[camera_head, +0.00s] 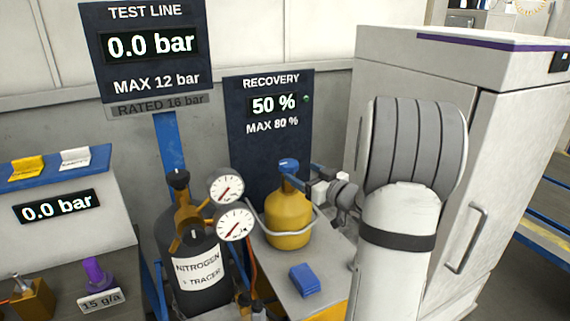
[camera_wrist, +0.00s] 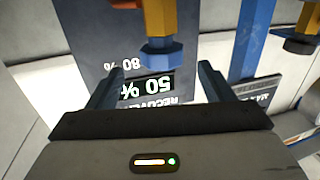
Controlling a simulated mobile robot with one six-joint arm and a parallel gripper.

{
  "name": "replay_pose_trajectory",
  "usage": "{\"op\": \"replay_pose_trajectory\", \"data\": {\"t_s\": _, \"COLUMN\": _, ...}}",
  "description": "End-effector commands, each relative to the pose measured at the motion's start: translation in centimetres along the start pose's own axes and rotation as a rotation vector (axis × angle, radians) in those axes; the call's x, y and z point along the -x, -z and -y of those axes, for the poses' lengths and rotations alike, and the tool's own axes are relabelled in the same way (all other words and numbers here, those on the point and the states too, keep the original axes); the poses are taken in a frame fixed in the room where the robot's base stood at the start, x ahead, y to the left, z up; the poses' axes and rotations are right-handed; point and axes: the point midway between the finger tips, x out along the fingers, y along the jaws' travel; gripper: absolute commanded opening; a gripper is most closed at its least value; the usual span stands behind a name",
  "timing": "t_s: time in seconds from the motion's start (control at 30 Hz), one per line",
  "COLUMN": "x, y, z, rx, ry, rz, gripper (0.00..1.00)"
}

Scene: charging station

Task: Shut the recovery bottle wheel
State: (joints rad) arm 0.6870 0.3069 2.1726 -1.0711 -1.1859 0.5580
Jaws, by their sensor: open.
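The yellow recovery bottle (camera_head: 289,222) stands on a bench, with its blue wheel (camera_head: 288,165) on top. In the wrist view, which is upside down, the blue wheel (camera_wrist: 161,54) sits on a yellow stem (camera_wrist: 158,16). My gripper (camera_head: 302,177) reaches in from the right at wheel height. In the wrist view my gripper (camera_wrist: 161,70) is open, with one finger on each side of the wheel and visible gaps to it. I cannot tell how far the wheel is turned. The recovery display (camera_head: 273,104) reads 50 %, MAX 80 %.
A black nitrogen cylinder (camera_head: 197,272) with two gauges (camera_head: 226,187) stands left of the bottle. A blue block (camera_head: 304,279) lies on the bench in front. A grey cabinet (camera_head: 505,120) stands at right. The test line display (camera_head: 150,45) reads 0.0 bar.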

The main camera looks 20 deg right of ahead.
Motion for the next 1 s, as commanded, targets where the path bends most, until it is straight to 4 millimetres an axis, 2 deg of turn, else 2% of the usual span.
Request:
{"op": "replay_pose_trajectory", "data": {"t_s": 0.17, "x": -0.6, "y": 0.0, "z": 0.0, "rx": -0.014, "ry": 0.034, "rz": -0.024, "gripper": 0.75}}
{"op": "replay_pose_trajectory", "data": {"t_s": 0.4, "x": -4.5, "y": 0.1, "z": 0.3, "rx": -0.013, "ry": 0.035, "rz": -0.023, "gripper": 0.75}}
{"op": "replay_pose_trajectory", "data": {"t_s": 0.6, "x": -6.9, "y": 0.2, "z": 0.3, "rx": -0.012, "ry": 0.032, "rz": -0.023, "gripper": 0.75}}
{"op": "replay_pose_trajectory", "data": {"t_s": 0.97, "x": -7.6, "y": 0.2, "z": 0.3, "rx": -0.012, "ry": 0.032, "rz": -0.023, "gripper": 0.75}}
{"op": "replay_pose_trajectory", "data": {"t_s": 1.0, "x": -7.6, "y": 0.2, "z": 0.3, "rx": -0.012, "ry": 0.032, "rz": -0.023, "gripper": 0.72}}
